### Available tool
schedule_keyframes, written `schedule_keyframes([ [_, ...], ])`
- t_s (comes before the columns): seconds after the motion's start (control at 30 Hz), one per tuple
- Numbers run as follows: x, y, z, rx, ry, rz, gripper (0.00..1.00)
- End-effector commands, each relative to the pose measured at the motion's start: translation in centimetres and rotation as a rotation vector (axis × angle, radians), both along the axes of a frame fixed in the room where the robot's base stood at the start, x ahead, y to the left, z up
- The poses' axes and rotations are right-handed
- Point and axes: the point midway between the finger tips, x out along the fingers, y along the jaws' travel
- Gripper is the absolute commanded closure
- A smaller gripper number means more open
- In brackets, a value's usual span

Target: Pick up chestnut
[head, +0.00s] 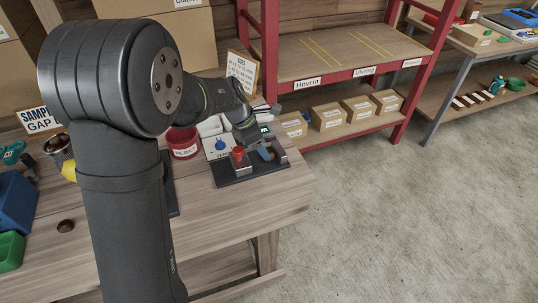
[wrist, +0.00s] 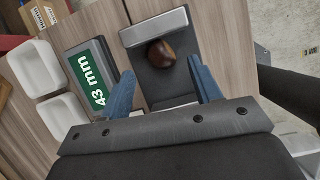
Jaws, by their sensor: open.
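A brown, glossy chestnut (wrist: 161,53) lies on the dark plate of a gauge (wrist: 165,83), close to a grey metal bar (wrist: 153,26). My gripper (wrist: 164,86) has two blue fingers spread wide, one on each side of the plate. The fingers are empty, and the chestnut lies in line with the gap, just past the fingertips in the picture. In the head view my gripper (head: 265,153) is low over the gauge (head: 255,172) near the table's right end. The chestnut cannot be made out clearly there.
A display reading 43 mm (wrist: 91,76) and white trays (wrist: 35,65) stand left of the gauge. A red REJECT container (head: 183,143) is beside it. Another brown round object (head: 66,226) lies on the table (head: 225,218), near blue (head: 15,203) and green (head: 10,251) bins.

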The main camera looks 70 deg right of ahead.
Motion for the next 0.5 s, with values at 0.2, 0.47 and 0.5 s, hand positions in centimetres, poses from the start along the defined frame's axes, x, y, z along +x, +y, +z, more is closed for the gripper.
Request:
schedule_keyframes([
  [0.2, -1.1, -0.7, -2.8, 0.002, 0.001, -0.002, 0.42],
  [0.47, -1.1, -0.7, -2.9, 0.0, 0.0, -0.001, 0.5],
  [0.5, -1.1, -0.7, -2.9, 0.0, 0.0, -0.001, 0.58],
])
